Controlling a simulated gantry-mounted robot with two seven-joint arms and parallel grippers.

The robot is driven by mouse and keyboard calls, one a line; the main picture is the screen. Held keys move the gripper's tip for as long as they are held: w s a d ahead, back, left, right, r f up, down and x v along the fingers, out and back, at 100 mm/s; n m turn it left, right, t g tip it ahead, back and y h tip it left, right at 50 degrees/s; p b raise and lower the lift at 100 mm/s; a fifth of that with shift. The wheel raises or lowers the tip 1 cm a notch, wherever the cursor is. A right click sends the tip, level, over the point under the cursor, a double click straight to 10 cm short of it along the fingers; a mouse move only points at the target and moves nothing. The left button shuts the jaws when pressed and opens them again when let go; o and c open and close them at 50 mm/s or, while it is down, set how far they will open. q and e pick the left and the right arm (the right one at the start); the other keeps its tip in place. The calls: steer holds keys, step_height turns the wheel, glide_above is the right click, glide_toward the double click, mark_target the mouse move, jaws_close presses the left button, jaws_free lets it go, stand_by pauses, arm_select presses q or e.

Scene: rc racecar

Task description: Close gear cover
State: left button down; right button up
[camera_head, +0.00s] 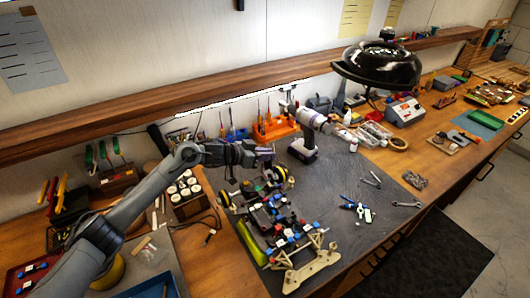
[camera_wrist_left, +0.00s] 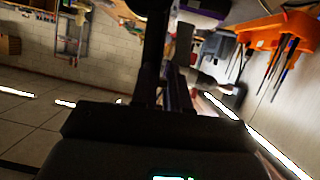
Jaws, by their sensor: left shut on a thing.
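The RC car chassis (camera_head: 275,215) lies on the dark mat, with black, red and blue parts and a tan front plate (camera_head: 312,263). My left gripper (camera_head: 266,152) reaches in from the left to the far end of the chassis, just above it. It is shut on a small part, which I take to be the gear cover; the fingers mostly hide it. In the left wrist view, the dark fingers (camera_wrist_left: 175,85) are close together, with a grey piece (camera_wrist_left: 184,42) showing at their tips. I cannot tell the cover's angle. My right gripper is not in view.
A power drill (camera_head: 306,135) stands just right of my left gripper. An orange tool holder (camera_head: 273,130) is behind it. A black lamp (camera_head: 380,66) hangs over the bench. Pliers (camera_head: 357,208) and wrenches lie on the mat, whose right part has clear room.

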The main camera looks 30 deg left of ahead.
arm_select(q)
steer(key=shift+s+d+f+m+t+y, duration=0.1)
steer(key=shift+s+d+m+t+y, duration=0.25)
steer(key=shift+d+m+y, duration=0.5)
steer(key=shift+s+d+f+m+t+y, duration=0.1)
steer(key=shift+s+d+m+t+y, duration=0.3)
steer(key=shift+m, duration=0.65)
steer(key=shift+d+r, duration=0.1)
steer(key=shift+d, duration=0.05)
steer(key=c, duration=1.2)
jaws_free()
steer(key=shift+w, duration=0.1)
steer(key=shift+o, duration=0.2)
